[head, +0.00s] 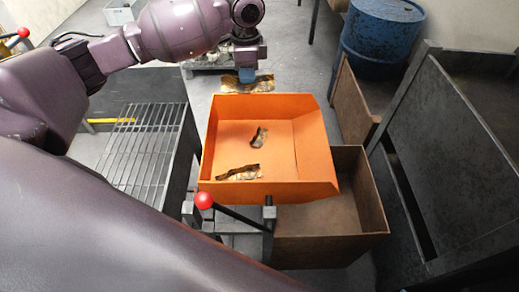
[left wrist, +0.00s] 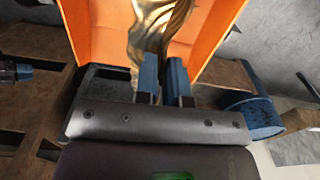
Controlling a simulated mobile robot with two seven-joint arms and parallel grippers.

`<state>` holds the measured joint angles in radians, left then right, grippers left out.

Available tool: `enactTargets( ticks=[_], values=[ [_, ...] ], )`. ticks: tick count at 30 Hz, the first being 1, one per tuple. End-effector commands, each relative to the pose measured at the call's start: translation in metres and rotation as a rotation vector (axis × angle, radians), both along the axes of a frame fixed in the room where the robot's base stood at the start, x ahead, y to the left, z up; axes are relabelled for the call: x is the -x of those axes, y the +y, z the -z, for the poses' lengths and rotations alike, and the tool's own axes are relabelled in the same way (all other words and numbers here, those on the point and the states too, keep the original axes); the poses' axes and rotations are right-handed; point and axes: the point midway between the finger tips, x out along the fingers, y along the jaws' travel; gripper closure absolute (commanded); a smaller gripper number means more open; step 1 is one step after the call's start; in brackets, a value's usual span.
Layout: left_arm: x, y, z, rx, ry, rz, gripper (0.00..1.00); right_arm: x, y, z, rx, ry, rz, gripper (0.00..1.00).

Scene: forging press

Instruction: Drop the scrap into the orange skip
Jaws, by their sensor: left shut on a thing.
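The orange skip (head: 312,150) stands open in the middle of the head view. Two crumpled brown-gold scrap pieces lie on its floor, one (head: 259,137) near the middle and one (head: 238,173) near the front left. My left gripper (head: 247,76) is shut on a third scrap piece (head: 248,86), at the skip's far edge in the head view. In the left wrist view, the blue fingers (left wrist: 163,80) grip this gold scrap (left wrist: 158,28), with orange skip walls (left wrist: 88,28) around it. I cannot tell its exact height above the rim. My right gripper is not in view.
A slatted metal rack (head: 140,155) stands left of the skip. A brown open bin (head: 375,200) is at its front right. A blue drum (head: 382,42) and dark metal panels (head: 440,130) stand on the right. A red-knobbed lever (head: 204,200) rises at the skip's front.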

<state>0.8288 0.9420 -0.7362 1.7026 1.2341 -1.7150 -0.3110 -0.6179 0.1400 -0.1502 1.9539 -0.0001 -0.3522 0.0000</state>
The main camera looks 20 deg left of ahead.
Motion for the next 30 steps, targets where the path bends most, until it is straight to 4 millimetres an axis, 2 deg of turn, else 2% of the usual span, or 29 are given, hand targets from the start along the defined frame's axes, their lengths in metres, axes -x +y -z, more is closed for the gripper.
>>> enactTargets(
  ticks=[1, 6, 7, 15, 19, 30],
  values=[
    [0.0, 0.0, 0.0, 0.0, 0.0, 0.0, 0.88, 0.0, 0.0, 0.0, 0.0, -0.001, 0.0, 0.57],
    [0.0, 0.0, 0.0, 0.0, 0.0, 0.0, 0.62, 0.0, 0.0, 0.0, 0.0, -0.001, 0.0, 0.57],
    [0.0, 0.0, 0.0, 0.0, 0.0, 0.0, 0.6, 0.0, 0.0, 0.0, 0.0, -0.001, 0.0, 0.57],
    [0.0, 0.0, -0.001, 0.0, 0.0, 0.0, 0.6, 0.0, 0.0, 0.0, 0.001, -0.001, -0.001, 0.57],
    [0.0, 0.0, -0.009, 0.0, -0.001, 0.0, 0.6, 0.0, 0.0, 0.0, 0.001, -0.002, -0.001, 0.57],
    [-0.001, 0.0, -0.073, -0.001, -0.003, 0.0, 0.6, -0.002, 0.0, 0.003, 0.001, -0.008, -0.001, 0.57]
  ],
)
